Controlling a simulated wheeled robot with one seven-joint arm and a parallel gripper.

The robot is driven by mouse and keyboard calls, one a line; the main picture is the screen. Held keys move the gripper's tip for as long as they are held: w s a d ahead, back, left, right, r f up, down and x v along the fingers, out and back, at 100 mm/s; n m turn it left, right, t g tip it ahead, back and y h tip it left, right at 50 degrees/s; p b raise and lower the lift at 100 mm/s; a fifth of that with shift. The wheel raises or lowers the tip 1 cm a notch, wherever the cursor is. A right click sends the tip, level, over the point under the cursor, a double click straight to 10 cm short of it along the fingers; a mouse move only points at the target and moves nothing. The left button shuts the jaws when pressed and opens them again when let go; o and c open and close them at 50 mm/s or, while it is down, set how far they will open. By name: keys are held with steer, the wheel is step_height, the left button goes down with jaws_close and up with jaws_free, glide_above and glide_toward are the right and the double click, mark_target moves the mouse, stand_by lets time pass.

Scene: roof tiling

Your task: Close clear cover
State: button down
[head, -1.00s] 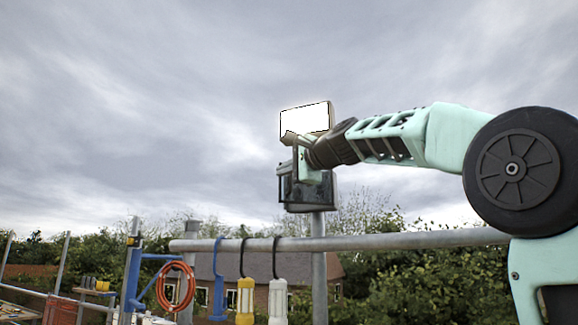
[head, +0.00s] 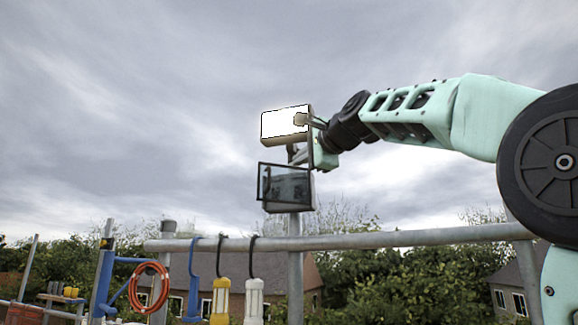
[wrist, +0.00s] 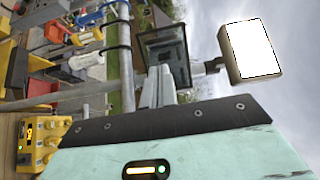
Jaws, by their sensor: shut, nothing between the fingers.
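The clear cover (head: 284,184) is a dark-framed see-through panel on the small box (head: 302,208) on the grey post. In the head view it sits offset to the left of the box front and looks ajar; the exact angle is unclear. The gripper looks apart from the cover. In the wrist view its two fingers (wrist: 159,84) are together and empty, overlapping the lower part of the box, where the cover (wrist: 165,50) is hard to separate from it.
The white lamp head stands just above the box. Open sky surrounds the arm.

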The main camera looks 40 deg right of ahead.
steer(key=p, duration=0.5)
glide_toward(270, 178)
steer(key=w, duration=0.3)
steer(key=w+d, duration=0.1)
steer(key=w, duration=0.1)
steer(key=shift+w+r, duration=0.1)
steer(key=shift+r, duration=0.05)
steer(key=shift+w+p, duration=0.45)
steer(key=shift+w, duration=0.35)
steer(key=shift+w+d, duration=0.15)
